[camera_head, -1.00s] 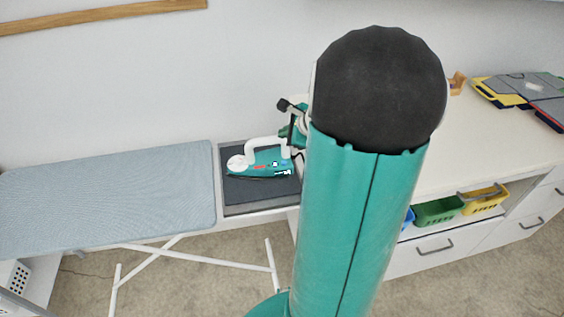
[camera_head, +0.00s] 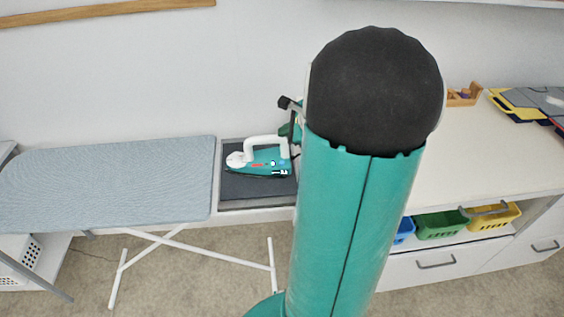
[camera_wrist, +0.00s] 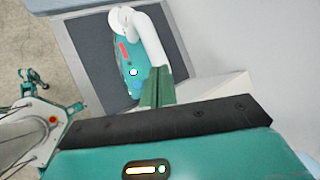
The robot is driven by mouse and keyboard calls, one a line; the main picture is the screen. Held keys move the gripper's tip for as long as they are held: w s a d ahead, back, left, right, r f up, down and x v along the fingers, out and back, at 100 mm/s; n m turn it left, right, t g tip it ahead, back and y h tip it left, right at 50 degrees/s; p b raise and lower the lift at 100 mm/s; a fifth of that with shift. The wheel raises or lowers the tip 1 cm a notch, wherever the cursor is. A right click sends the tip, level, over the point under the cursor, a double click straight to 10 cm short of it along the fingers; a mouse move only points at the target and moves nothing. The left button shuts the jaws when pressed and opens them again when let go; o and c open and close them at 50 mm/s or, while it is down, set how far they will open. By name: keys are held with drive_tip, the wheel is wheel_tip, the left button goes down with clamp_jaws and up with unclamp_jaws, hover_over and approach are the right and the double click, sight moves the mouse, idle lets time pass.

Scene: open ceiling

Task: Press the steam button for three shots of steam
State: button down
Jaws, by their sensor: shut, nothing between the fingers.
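The teal and white iron (camera_head: 268,168) rests on a dark pad at the right end of the ironing board. In the wrist view the iron (camera_wrist: 130,58) shows its white handle, a red strip and a small round light spot on its teal body. I cannot tell which of these is the steam button. My gripper (camera_wrist: 158,76) is shut and empty, its green fingertips at the rear end of the handle in the picture. I cannot tell whether they touch. In the head view my arm hides most of the gripper, beside the iron's right end.
The blue-grey ironing board (camera_head: 110,185) extends to the left. A wall stands behind; carpet lies in front.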

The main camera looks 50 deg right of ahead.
drive_tip(key=shift+a+f, duration=0.1)
drive_tip(key=shift+f, duration=4.25)
drive_tip(key=shift+f, duration=0.1)
drive_tip(key=shift+f, duration=0.35)
drive_tip(key=shift+f, duration=0.4)
drive_tip(key=shift+r, duration=0.85)
drive_tip(key=shift+r, duration=2.5)
